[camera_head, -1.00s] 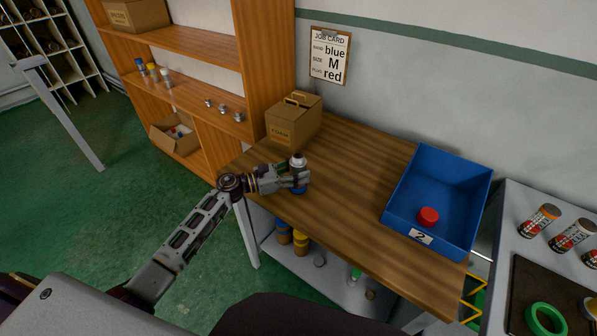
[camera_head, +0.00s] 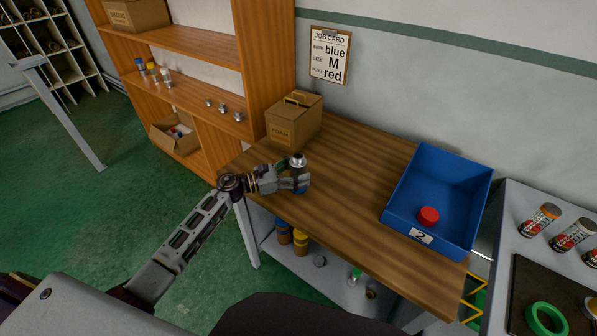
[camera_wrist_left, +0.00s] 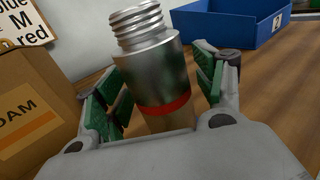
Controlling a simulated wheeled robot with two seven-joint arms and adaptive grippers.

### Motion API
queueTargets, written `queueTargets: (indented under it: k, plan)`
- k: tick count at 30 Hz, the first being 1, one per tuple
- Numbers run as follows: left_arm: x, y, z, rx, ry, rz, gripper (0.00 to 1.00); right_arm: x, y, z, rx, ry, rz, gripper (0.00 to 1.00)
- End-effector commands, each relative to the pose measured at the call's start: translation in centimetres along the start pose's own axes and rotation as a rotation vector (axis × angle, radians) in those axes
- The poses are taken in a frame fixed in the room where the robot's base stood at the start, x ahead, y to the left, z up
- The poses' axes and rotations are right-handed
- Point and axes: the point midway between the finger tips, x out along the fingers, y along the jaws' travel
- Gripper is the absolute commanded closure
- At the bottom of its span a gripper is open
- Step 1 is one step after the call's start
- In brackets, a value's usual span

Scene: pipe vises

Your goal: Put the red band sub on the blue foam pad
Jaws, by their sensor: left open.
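A metal sub (camera_head: 298,161) with a threaded top stands nearly upright near the left end of the wooden table. In the left wrist view the sub (camera_wrist_left: 155,70) shows a red band low on its body. My left gripper (camera_head: 295,178) is open around it, with green-padded fingers on both sides and gaps beside the metal in the wrist view (camera_wrist_left: 165,92). A small patch of blue shows under the fingers in the head view; I cannot tell how much of the blue foam pad this is. The sub's base is hidden. My right gripper is out of view.
A cardboard foam box (camera_head: 294,120) stands just behind the sub. A blue bin (camera_head: 460,175) holding a red cap (camera_head: 428,215) is on the right of the table (camera_head: 350,185). The table between is clear. A job card (camera_head: 331,55) hangs on the wall.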

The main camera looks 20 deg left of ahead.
Motion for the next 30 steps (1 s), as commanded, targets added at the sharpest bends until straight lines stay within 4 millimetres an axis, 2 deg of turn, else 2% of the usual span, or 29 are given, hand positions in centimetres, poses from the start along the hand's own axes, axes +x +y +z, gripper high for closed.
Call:
queueTargets:
  k: [9,22,26,30]
  plan:
    - [-0.1,0.0,0.3,0.000,0.000,0.000,0.31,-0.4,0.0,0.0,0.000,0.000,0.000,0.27]
    - [-4.8,0.0,0.0,0.000,0.002,0.001,0.31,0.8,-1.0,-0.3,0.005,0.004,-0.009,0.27]
    - [-6.1,0.0,0.0,0.000,0.002,0.000,0.31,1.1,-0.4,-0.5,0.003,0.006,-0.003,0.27]
    - [-7.0,0.0,0.1,0.000,0.000,0.000,0.31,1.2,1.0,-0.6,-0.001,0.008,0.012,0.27]
